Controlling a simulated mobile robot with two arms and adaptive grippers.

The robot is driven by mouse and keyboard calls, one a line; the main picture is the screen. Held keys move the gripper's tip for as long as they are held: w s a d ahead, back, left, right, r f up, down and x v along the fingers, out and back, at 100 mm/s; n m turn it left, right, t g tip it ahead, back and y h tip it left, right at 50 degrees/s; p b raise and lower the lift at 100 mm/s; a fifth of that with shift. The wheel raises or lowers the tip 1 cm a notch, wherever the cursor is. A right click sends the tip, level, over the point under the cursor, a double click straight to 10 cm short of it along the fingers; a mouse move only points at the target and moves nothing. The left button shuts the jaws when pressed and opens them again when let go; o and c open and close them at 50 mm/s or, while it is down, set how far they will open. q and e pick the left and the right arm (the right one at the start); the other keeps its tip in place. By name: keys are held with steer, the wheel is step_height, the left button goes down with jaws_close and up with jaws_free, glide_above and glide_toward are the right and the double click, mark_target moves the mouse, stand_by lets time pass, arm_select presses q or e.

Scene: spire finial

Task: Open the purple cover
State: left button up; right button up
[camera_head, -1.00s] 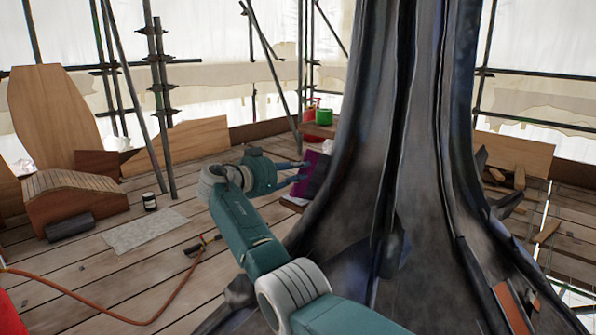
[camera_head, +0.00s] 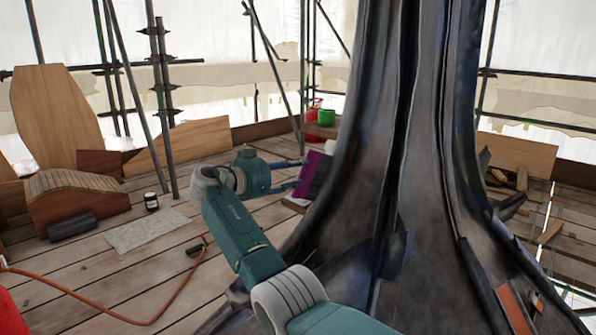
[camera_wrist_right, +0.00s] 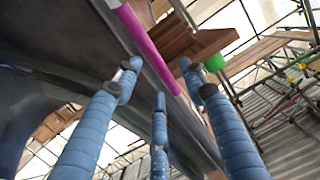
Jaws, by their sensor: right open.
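The purple cover (camera_head: 309,173) stands at the left side of the dark spire, beyond its flared foot. In the right wrist view it shows as a long magenta strip (camera_wrist_right: 146,45), seen edge-on beside the dark spire surface. My right gripper (camera_head: 299,174) has its blue fingers spread and pointing at the cover from the left. In the right wrist view the open fingers (camera_wrist_right: 159,77) are apart, with the strip beyond and between them. Nothing is held. I cannot tell whether a finger touches the cover. My left gripper is not in view.
The dark spire (camera_head: 420,150) fills the centre right. Red and green buckets (camera_head: 326,117) stand behind the cover. Scaffold poles (camera_head: 165,100) stand behind.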

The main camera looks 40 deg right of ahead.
steer(key=v, duration=0.9)
steer(key=shift+a, duration=0.35)
steer(key=shift+r, duration=0.15)
